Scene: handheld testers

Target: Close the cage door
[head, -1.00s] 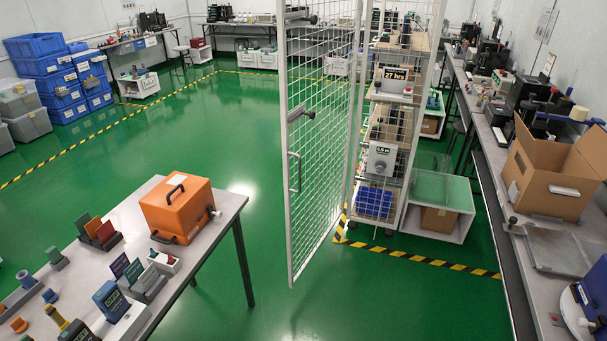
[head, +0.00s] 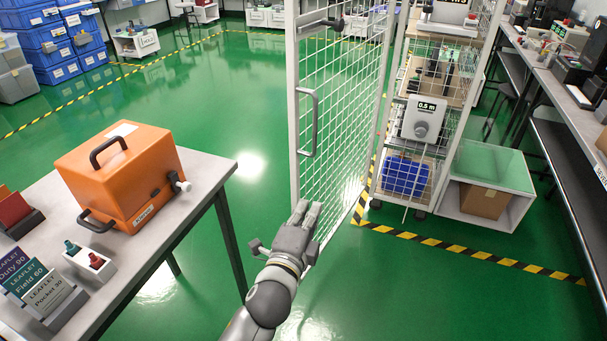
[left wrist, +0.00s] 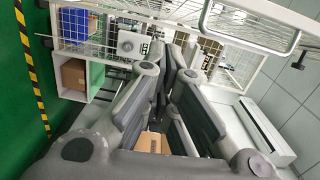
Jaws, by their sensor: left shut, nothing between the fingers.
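The cage door (head: 338,130) is a tall white wire-mesh panel in the head view. It stands swung open, its near frame edge toward me and its far edge by the cage (head: 440,120). A grey D-shaped door handle (head: 307,122) is on the near frame; a bar handle also shows in the left wrist view (left wrist: 250,42). My left gripper (head: 307,211) is shut and empty, below the handle and in front of the door's lower frame. Whether it touches the door, I cannot tell. Its fingers fill the middle of the left wrist view (left wrist: 172,62). My right gripper is out of view.
A table (head: 205,172) with an orange case (head: 125,178) and leaflet holders stands at the left. A workbench (head: 570,115) runs along the right. Green floor (head: 400,300) is clear in front.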

